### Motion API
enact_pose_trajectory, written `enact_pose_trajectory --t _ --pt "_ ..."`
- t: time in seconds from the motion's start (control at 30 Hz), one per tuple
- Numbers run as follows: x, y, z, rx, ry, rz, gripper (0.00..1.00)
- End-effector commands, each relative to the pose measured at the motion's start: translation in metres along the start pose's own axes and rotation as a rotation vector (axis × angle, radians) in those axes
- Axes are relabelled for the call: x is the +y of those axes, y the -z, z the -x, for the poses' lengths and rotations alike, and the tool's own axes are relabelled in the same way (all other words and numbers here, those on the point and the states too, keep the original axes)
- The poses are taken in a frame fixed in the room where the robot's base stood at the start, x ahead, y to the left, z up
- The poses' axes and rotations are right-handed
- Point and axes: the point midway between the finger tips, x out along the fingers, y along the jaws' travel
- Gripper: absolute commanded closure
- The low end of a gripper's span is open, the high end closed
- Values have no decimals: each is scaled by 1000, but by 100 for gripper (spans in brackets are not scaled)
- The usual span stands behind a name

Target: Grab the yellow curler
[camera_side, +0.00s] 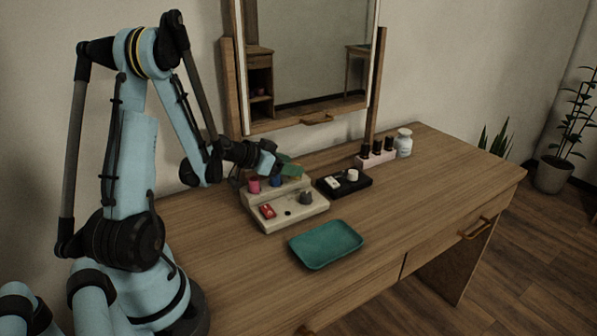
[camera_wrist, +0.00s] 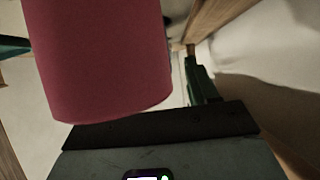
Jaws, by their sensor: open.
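I cannot make out a yellow curler in either view. A beige stepped holder (camera_side: 275,224) stands on the table below my gripper. On its raised back step stand a pink-red curler (camera_side: 254,185) and a blue curler (camera_side: 277,181). My gripper (camera_side: 291,166), with green fingers, is open above the back of the holder, and it covers part of that step. In the wrist view the pink-red curler (camera_wrist: 100,60) is very close and fills the upper left, hiding much behind it. One green finger (camera_wrist: 202,82) shows right of it.
A red item (camera_side: 267,211) and a grey knob-like piece (camera_side: 305,198) are on the holder's front step. A teal tray (camera_side: 326,262) lies in front. A black tray (camera_side: 360,186) with white items is right, with bottles and a white jar (camera_side: 404,143) behind. The table's right is clear.

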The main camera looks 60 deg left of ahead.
Motion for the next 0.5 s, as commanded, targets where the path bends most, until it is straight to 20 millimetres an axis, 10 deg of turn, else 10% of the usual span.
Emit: enact_pose_trajectory --t 0.37,0.5 --pt "0 0 -12 0 1 0 41" --pt "0 0 -11 0 1 0 60"
